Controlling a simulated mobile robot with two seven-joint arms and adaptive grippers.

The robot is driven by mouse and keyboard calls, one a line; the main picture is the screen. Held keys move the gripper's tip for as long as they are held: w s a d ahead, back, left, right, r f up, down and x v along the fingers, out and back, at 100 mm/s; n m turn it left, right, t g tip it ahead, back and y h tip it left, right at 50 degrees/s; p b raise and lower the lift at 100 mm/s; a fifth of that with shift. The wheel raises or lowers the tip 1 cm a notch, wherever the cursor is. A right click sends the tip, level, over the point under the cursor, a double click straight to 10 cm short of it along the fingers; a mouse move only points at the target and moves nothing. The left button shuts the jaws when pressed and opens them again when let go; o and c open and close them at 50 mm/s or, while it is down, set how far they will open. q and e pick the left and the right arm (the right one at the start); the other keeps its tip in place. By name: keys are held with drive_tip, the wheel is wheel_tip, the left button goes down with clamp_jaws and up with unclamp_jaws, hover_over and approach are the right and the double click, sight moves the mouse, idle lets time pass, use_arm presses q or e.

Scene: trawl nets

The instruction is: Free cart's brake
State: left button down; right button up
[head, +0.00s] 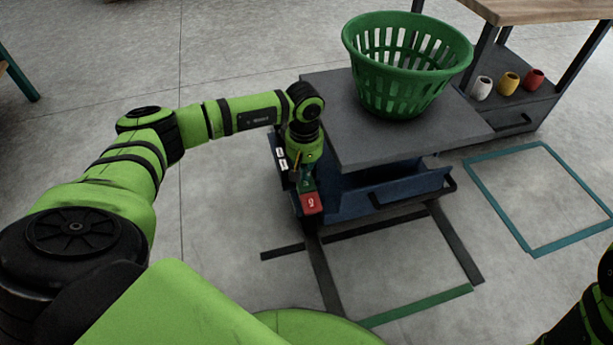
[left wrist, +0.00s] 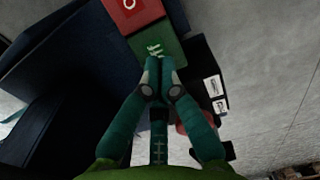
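The cart has a grey top (head: 400,128) and a blue lower body (head: 375,196). At its left front corner is the brake, with a red pad (head: 311,203) and a green pad (head: 306,185), each with a white mark. In the left wrist view the red pad (left wrist: 132,10) is at the top and the green pad (left wrist: 158,47) just below it. My left gripper (head: 303,172) reaches down over the brake. Its fingertips (left wrist: 160,70) are together, with nothing seen between them, at the green pad's near edge. I cannot tell whether they touch it. My right gripper is out of view.
A green basket (head: 408,65) stands on the cart top. A wood-topped bench at the back right holds a white cup (head: 481,88), a yellow cup (head: 508,84) and a red cup (head: 534,80).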

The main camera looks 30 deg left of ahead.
use_arm(q)
drive_tip(key=shift+f+b, duration=0.65)
drive_tip(key=shift+f, duration=0.3)
drive_tip(key=shift+r, duration=0.1)
wheel_tip(320, 180, up, 7)
drive_tip(key=p, duration=0.6)
idle(0.4)
idle(0.5)
